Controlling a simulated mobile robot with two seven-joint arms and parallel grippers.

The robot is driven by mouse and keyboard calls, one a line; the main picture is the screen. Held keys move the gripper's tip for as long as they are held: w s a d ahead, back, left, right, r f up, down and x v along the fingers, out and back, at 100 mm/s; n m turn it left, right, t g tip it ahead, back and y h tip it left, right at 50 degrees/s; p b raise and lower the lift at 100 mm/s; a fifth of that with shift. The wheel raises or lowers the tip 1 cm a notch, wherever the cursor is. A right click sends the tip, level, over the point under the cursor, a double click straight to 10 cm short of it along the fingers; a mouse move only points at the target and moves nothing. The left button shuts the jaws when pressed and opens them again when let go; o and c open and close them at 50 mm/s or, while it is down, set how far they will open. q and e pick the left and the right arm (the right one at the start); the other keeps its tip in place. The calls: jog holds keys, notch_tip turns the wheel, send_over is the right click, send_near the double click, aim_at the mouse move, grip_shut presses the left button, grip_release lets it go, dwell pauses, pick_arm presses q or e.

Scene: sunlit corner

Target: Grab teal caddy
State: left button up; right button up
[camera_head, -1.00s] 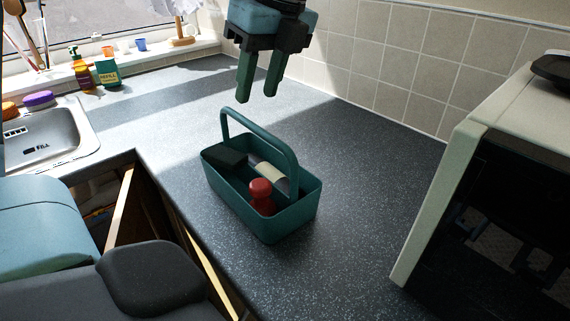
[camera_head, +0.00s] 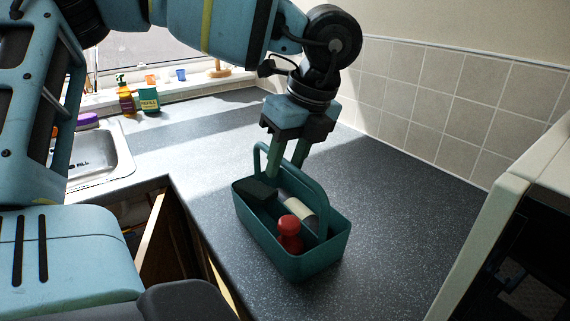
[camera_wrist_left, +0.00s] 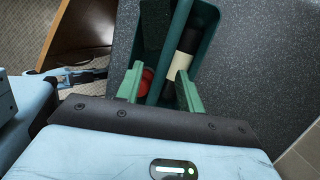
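The teal caddy (camera_head: 290,262) stands upright on the dark countertop with its arched handle (camera_head: 318,190) raised. It holds a red-topped bottle (camera_head: 290,232), a dark block (camera_head: 256,190) and a cylinder with a pale label (camera_head: 297,208). My left gripper (camera_head: 286,172) points down at the handle, its two green fingers apart. The wrist view shows the spread fingers (camera_wrist_left: 160,88) over the caddy (camera_wrist_left: 203,35), with the red top partly behind one finger. I cannot tell whether the fingers touch the handle. My right gripper is not in view.
A sink (camera_head: 100,158) lies at the left, with bottles (camera_head: 127,98) and a green box (camera_head: 149,101) behind it. A pale-framed appliance (camera_head: 500,225) stands at the right. The tiled wall (camera_head: 440,105) is behind. The counter (camera_head: 400,215) right of the caddy is clear.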

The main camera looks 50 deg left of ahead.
pick_arm(q)
jog(key=shift+s+a+f, duration=0.1)
jog(key=shift+a+f, duration=0.05)
jog(key=shift+f, duration=0.5)
grip_shut()
jog(key=shift+r, duration=0.15)
